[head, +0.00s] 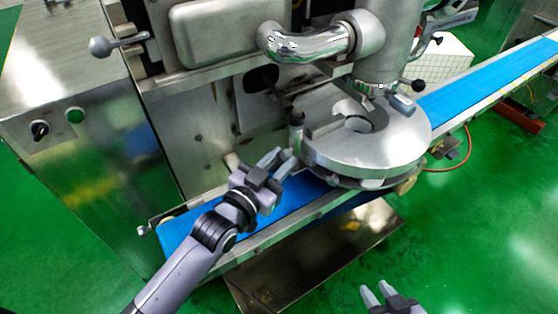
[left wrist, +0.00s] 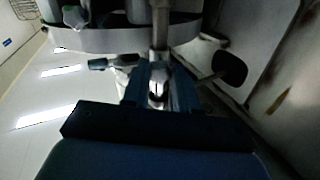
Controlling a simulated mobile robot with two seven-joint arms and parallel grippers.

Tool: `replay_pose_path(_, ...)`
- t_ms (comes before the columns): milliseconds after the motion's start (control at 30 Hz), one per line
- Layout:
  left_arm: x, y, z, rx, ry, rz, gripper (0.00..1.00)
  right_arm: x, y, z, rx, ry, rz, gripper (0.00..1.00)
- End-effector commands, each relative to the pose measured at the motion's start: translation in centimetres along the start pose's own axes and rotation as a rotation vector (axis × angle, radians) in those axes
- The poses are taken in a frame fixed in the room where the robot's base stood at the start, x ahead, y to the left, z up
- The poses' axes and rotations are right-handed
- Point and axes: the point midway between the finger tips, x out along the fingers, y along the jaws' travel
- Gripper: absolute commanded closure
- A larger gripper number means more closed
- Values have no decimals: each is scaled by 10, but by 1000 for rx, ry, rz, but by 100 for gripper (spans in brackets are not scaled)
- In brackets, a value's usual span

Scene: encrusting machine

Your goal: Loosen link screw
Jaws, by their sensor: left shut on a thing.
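My left gripper (head: 281,161) reaches in from the left, above the blue belt, at the left edge of the round metal disc housing (head: 365,145). Its fingers are shut on the link screw, low beside an upright metal post (head: 296,135). In the left wrist view the link screw (left wrist: 156,88) shows as a small bright metal part between the dark fingers. In the head view the fingers hide most of it. My right gripper (head: 378,294) is at the bottom edge, fingers apart, empty and away from the machine.
The blue conveyor belt (head: 490,83) runs diagonally under the disc housing. A dark knob (left wrist: 229,68) is close to the right of my left fingers in the wrist view. The steel cabinet (head: 75,150) stands at left. Green floor at lower right is clear.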

Motion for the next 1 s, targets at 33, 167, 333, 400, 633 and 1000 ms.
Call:
replay_pose_path(33, 0, 0, 0, -44, -1, -1, 100, 0, 0, 0, 0, 0, 0, 64)
replay_pose_path(167, 0, 0, 0, -159, -1, -1, 100, 0, 0, 0, 0, 0, 0, 64)
replay_pose_path(333, 0, 1, 0, -290, -1, -1, 100, 0, 0, 0, 0, 0, 0, 64)
replay_pose_path(400, 0, 1, 0, -335, -1, 0, 100, 0, 0, 0, 0, 0, 0, 64)
replay_pose_path(633, 0, 1, 0, -439, -1, 0, 100, 0, 0, 0, 0, 0, 0, 64)
replay_pose_path(1000, 0, 1, 0, -491, 0, 0, 100, 0, 0, 0, 0, -1, 1, 64)
